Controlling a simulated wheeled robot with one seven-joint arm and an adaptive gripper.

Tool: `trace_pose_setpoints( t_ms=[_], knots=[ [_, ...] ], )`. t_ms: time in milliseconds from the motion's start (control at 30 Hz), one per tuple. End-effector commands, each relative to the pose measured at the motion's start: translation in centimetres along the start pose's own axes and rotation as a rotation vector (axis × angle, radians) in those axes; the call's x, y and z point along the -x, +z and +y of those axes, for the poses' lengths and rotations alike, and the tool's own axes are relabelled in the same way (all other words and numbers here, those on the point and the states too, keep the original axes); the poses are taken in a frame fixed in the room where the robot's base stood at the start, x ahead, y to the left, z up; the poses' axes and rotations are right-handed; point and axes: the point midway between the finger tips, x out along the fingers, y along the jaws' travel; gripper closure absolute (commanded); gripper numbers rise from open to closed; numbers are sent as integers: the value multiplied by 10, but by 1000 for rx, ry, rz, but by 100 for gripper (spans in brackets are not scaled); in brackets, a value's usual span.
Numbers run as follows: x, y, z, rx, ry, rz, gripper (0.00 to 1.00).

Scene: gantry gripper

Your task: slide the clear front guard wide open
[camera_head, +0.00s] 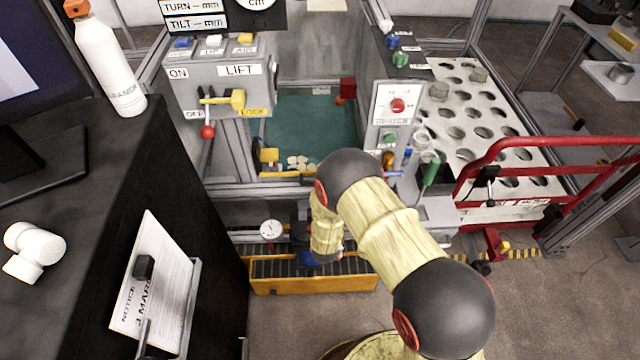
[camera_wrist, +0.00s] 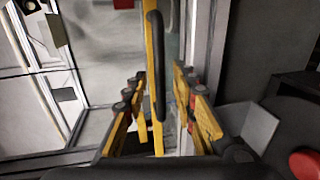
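In the wrist view, a black upright bar handle (camera_wrist: 156,65) stands on a yellow edge strip (camera_wrist: 149,40), apparently the edge of the clear guard. My gripper (camera_wrist: 159,78) has its two yellow fingers apart, one on each side of the handle, with gaps showing on both sides. I see no clear contact with it. The clear panel itself is hard to make out.
A lift control box (camera_head: 216,84) with levers stands left of the opening, and a panel with a red button (camera_head: 397,105) stands right of it. A red rail (camera_head: 545,150) and perforated rack (camera_head: 470,115) are farther right. A black cabinet (camera_head: 190,180) borders the left.

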Motion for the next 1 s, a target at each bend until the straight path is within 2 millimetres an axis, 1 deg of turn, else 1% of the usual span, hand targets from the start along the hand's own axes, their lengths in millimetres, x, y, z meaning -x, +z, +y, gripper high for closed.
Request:
trace_pose_setpoints(
  t_ms=[300, 500, 700, 1000],
  knots=[
    [64, -1, 0, 2, -1, 3, 73],
    [94, 0, 0, 1, -1, 1, 73],
    [105, 0, 0, 0, 0, 1, 73],
    [105, 0, 0, 0, 0, 0, 73]
  ],
)
